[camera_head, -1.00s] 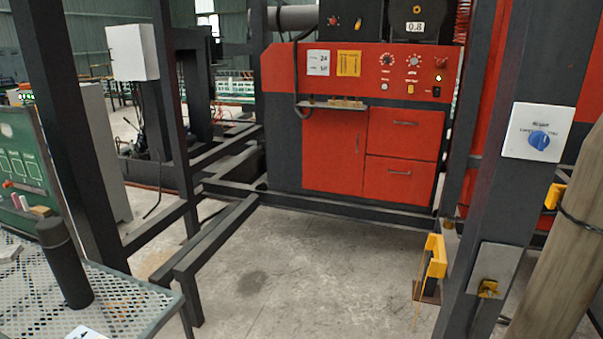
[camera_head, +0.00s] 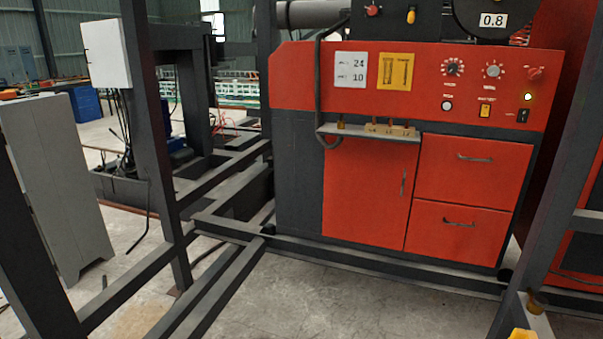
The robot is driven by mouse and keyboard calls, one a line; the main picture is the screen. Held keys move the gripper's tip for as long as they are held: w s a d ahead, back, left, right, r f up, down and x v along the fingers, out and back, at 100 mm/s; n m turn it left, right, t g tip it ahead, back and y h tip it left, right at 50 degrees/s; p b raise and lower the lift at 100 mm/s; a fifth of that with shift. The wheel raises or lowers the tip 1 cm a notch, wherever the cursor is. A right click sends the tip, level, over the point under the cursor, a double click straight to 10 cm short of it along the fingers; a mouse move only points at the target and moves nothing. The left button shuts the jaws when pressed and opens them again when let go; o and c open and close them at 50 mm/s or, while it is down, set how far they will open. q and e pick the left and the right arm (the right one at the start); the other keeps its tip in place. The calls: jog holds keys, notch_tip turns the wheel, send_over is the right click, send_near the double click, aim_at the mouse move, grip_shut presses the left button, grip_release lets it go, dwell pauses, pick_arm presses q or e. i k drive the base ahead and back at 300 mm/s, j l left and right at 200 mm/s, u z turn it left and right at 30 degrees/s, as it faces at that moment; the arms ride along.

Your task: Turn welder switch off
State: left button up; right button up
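The red and dark grey welder cabinet (camera_head: 295,75) stands ahead, right of the middle.
Dark steel frame beams (camera_head: 225,285) run along the floor left of the cabinet. A dark post (camera_head: 565,200) rises at the right, close to the panel's right end. A grey cabinet (camera_head: 60,185) stands at the left. The concrete floor (camera_head: 340,300) before the welder is clear.

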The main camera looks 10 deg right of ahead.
aim_at(533, 73)
jog(key=i+z, duration=0.15)
jog(key=i, duration=0.3)
jog(key=i+j+z, duration=0.15)
jog(key=i, duration=0.3)
jog(key=i+j+z, duration=0.15)
jog(key=i, duration=0.3)
jog(key=i+j+z, duration=0.15)
jog(key=i, duration=0.3)
